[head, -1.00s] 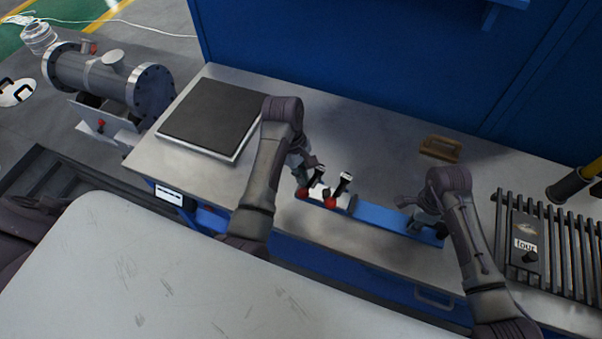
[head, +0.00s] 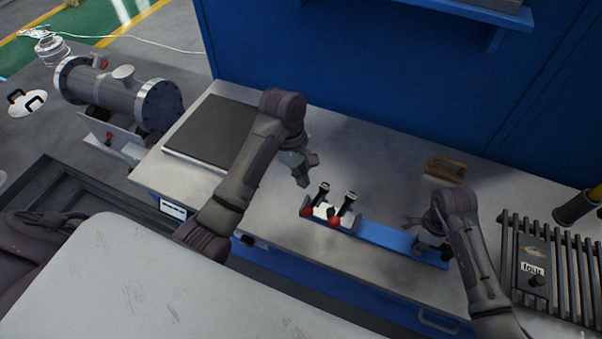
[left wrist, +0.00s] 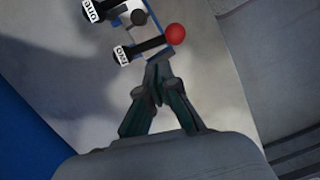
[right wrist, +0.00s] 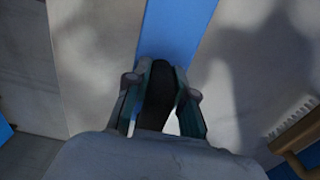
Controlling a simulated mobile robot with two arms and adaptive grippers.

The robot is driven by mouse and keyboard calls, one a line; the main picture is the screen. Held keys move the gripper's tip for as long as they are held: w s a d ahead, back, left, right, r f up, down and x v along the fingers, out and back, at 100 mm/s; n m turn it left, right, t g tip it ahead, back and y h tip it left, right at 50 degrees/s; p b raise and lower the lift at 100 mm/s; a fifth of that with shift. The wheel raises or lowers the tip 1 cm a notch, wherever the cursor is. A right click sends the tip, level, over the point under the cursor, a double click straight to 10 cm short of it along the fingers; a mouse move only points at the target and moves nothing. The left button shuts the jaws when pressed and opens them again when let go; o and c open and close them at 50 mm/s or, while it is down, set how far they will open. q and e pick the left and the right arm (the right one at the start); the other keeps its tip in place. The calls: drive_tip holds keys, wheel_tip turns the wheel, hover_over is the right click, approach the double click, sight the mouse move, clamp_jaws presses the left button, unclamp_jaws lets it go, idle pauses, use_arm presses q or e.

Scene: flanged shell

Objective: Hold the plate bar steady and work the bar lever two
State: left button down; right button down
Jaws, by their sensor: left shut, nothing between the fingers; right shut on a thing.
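The blue plate bar (head: 378,236) lies on the metal bench, with two black-handled levers and red balls at its left end. Lever two (left wrist: 143,50), labelled TWO, is nearest my left gripper in the left wrist view; lever one (left wrist: 97,10), labelled ONE, is beyond it. My left gripper (head: 304,182) is shut and empty, just behind the levers; its tips (left wrist: 158,65) appear close to lever two, and contact cannot be told. My right gripper (head: 424,246) is shut on a black grip (right wrist: 157,95) at the right end of the plate bar.
A dark square plate (head: 213,128) lies on the bench at left. A brown wooden-handled brush (head: 446,170) is behind my right gripper. A slatted black rack (head: 570,265) stands at right. A blue wall closes the back. Bench between is clear.

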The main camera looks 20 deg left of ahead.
use_arm(q)
drive_tip(key=shift+a+r, duration=0.15)
drive_tip(key=shift+r, duration=0.5)
use_arm(e)
drive_tip(key=c, duration=0.9)
unclamp_jaws()
